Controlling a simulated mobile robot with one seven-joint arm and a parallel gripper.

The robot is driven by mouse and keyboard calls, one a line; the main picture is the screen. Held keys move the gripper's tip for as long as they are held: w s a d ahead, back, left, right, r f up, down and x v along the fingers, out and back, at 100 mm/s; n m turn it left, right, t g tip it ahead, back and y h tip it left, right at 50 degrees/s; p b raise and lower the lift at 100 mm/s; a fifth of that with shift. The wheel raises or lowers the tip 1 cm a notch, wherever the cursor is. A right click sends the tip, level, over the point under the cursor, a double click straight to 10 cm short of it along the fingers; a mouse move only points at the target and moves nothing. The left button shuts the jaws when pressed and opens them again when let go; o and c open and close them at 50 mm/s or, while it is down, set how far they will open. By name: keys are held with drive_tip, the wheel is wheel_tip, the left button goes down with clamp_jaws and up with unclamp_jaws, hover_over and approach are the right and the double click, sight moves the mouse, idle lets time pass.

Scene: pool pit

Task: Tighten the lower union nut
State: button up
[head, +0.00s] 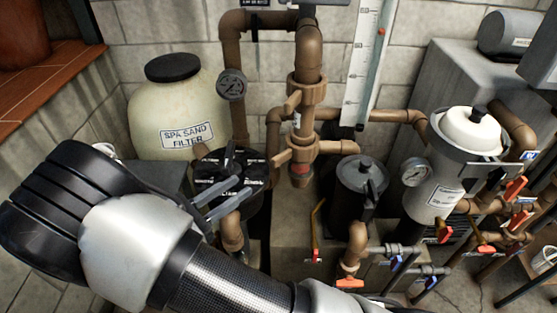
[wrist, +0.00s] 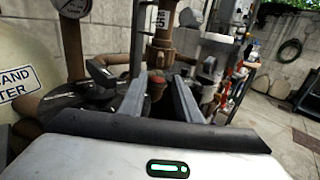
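The lower union nut (head: 300,150) is a brown lugged collar on the vertical brown pipe, with lugs to left and right. A similar upper union nut (head: 307,92) sits above it. A red band (head: 300,170) shows just below the lower nut. In the wrist view, a brown collar that seems to be the lower nut (wrist: 161,46) stands ahead, beyond the fingertips. My gripper (head: 251,178) is open, left of the lower nut and apart from it, above the black valve head. The wrist view shows both fingers of my gripper (wrist: 158,79) spread with nothing clamped between them.
The black multiport valve (head: 228,165) and the spa sand filter (head: 178,110) stand left. A dark pump pot (head: 360,185) and a white-lidded canister (head: 440,170) stand right. Pipes with red and blue handles crowd the lower right. A gauge (head: 231,85) hangs upper left.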

sight(273, 165)
drive_tip(key=x, duration=1.4)
drive_tip(key=shift+w+d, duration=0.1)
drive_tip(key=shift+w, duration=0.05)
clamp_jaws()
